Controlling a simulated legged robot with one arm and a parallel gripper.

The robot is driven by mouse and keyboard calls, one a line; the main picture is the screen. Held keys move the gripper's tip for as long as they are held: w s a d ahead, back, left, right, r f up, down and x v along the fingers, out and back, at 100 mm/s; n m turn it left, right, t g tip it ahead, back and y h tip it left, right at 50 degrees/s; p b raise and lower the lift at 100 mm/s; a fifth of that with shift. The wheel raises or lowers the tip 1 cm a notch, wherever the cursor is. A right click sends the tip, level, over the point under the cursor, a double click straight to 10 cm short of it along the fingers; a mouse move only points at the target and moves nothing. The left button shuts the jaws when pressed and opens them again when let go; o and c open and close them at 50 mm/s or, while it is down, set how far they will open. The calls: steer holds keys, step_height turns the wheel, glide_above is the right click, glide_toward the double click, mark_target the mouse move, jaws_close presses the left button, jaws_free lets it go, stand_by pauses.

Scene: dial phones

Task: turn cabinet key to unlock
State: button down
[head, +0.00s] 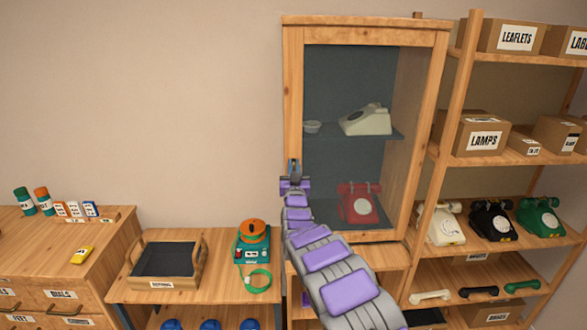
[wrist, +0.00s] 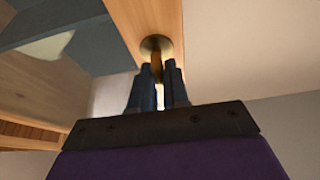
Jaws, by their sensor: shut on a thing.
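The wooden cabinet (head: 293,90) has a glazed door and stands at the centre right in the head view. Its left door stile (wrist: 150,15) shows in the wrist view with a round brass lock plate (wrist: 156,43) on it. The brass key (wrist: 157,68) sticks out from this plate. My gripper (wrist: 161,75) is shut on the key, one dark finger on each side of it. In the head view my gripper (head: 294,168) is at the left edge of the cabinet door and hides the lock and key. The door looks closed.
Inside the cabinet are a cream phone (head: 366,120) and a red phone (head: 360,204). A shelf rack (head: 440,130) with boxes and phones stands right. A low table (head: 215,270) with a tray (head: 165,262) and an orange-and-teal device (head: 254,242) stands left. The wall left of the cabinet is clear.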

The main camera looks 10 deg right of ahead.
steer(key=shift+a, duration=0.1)
steer(key=m+h, duration=0.1)
steer(key=m, duration=0.1)
steer(key=m+h+p, duration=0.1)
steer(key=m, duration=0.2)
steer(key=shift+m+g+h, duration=0.3)
steer(key=m+g+h, duration=0.1)
steer(key=m, duration=0.2)
steer(key=m+g+h, duration=0.1)
steer(key=m, duration=0.2)
steer(key=shift+d+f+h+p, duration=0.15)
steer(key=shift+d+h+p, duration=0.05)
steer(key=shift+h+p, duration=0.15)
steer(key=m+g, duration=0.1)
steer(key=m, duration=0.1)
steer(key=m+g+h, duration=0.1)
steer(key=m, duration=0.2)
steer(key=shift+m, duration=0.3)
steer(key=m, duration=0.1)
steer(key=m+g, duration=0.1)
steer(key=m, duration=0.2)
steer(key=shift+s+d+f+m+g, duration=0.15)
steer(key=shift+f+m+g, duration=0.1)
steer(key=shift+m+g, duration=0.15)
steer(key=shift+f+y, duration=0.1)
steer(key=shift+y, duration=0.15)
steer(key=c, duration=1.2)
jaws_free()
